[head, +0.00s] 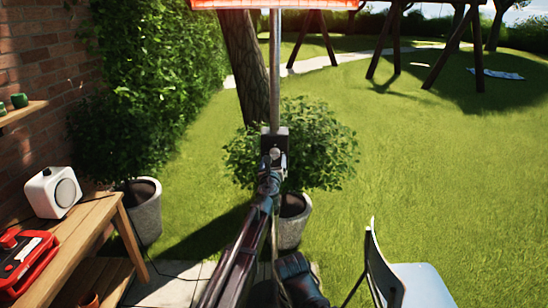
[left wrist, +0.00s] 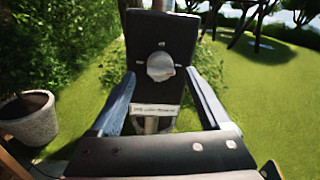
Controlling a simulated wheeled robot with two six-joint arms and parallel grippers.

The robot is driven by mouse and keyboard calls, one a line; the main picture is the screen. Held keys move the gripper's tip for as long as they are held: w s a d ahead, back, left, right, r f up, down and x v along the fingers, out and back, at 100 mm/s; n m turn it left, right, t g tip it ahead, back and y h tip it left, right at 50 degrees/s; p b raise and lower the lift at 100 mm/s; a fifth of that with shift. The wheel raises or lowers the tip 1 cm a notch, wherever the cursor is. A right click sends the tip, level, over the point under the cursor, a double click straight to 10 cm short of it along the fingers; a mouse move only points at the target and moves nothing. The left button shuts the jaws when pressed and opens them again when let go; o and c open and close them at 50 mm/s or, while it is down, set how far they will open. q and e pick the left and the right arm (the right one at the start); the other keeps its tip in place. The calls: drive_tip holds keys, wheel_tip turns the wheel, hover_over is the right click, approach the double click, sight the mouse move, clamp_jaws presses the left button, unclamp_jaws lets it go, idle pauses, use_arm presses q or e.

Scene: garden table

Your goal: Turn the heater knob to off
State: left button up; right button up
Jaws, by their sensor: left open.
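The heater's upright pole (head: 275,75) carries a dark control box (head: 268,133) with a small pale knob. The heater head (head: 275,3) at the top edge glows orange. In the left wrist view, the round silver knob (left wrist: 160,66) sits on the black panel (left wrist: 160,38), with faint small marks around it. Its pointer setting is too small to read. My left gripper (head: 273,164) is at the box, also seen in the left wrist view (left wrist: 159,73). Its fingers are apart, one on each side of the knob, with a visible gap. My right gripper is not visible.
Potted bushes stand behind the pole (head: 292,228) and at the left (head: 147,215). A wooden table (head: 85,225) at left holds a white speaker (head: 52,192) and a red device (head: 25,262). A chair (head: 415,285) stands at lower right. Open lawn lies beyond.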

sight(274, 156)
use_arm(q)
drive_tip(key=w, duration=0.3)
drive_tip(key=shift+w+d, duration=0.1)
drive_tip(key=shift+w, duration=0.25)
clamp_jaws()
